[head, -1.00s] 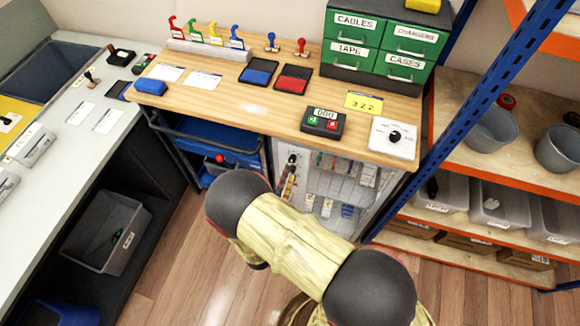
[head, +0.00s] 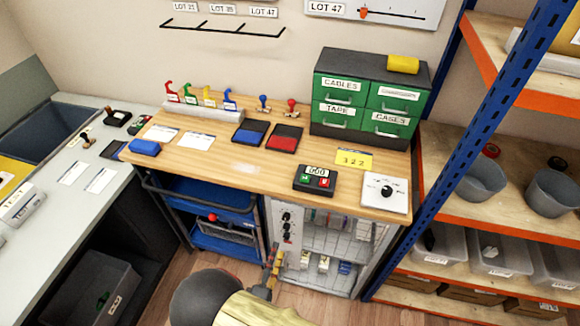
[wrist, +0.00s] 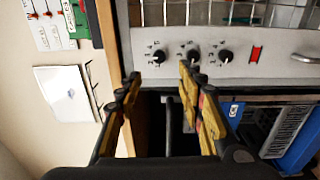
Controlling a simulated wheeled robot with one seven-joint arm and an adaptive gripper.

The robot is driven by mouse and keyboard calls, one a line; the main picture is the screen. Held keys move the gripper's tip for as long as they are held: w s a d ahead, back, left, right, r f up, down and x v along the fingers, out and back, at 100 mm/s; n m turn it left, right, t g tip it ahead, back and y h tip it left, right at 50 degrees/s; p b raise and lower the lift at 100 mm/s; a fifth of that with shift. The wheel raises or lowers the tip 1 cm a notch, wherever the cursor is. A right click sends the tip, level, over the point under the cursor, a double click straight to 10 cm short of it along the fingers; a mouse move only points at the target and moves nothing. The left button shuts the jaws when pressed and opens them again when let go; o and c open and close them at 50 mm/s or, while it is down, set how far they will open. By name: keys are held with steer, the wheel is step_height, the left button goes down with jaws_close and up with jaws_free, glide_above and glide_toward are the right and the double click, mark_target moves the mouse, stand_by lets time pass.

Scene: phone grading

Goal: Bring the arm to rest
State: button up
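My arm shows at the bottom of the head view, its dark joint and pale yellow link cut off by the lower edge. My gripper (head: 272,264) is low in front of the workbench (head: 215,165), near the grey knob panel of the cabinet under it. In the wrist view my gripper (wrist: 160,78) has its two yellow-and-black fingers apart, with nothing between them. Beyond the fingertips are the knob panel (wrist: 225,55) and a dark gap. I cannot tell the exact distance to the panel.
A blue cart (head: 215,235) stands under the bench, left of the cabinet. The blue post (head: 470,130) of the orange shelving is to the right. A grey bin (head: 90,290) is under the left counter. Some wooden floor (head: 325,300) shows clear in front of the cabinet.

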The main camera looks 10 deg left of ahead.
steer(key=s+d+f+n+g+h, duration=0.25)
steer(key=d+h, duration=0.25)
steer(key=d, duration=0.4)
steer(key=s+d+r+m+g+h, duration=0.4)
steer(key=s+d+r+g, duration=0.2)
steer(key=d+r+g, duration=0.35)
step_height(320, 180, up, 15)
steer(key=s+d+m+g+y, duration=0.25)
steer(key=m+g+y, duration=0.35)
steer(key=m+y, duration=0.35)
steer(key=w+d+r+m+t, duration=0.1)
steer(key=d+r+m+t, duration=0.4)
steer(key=d+r, duration=0.6)
step_height(320, 180, up, 2)
steer(key=shift+w+r+m+y, duration=0.15)
steer(key=shift+r+m+y, duration=0.15)
steer(key=shift+m, duration=0.4)
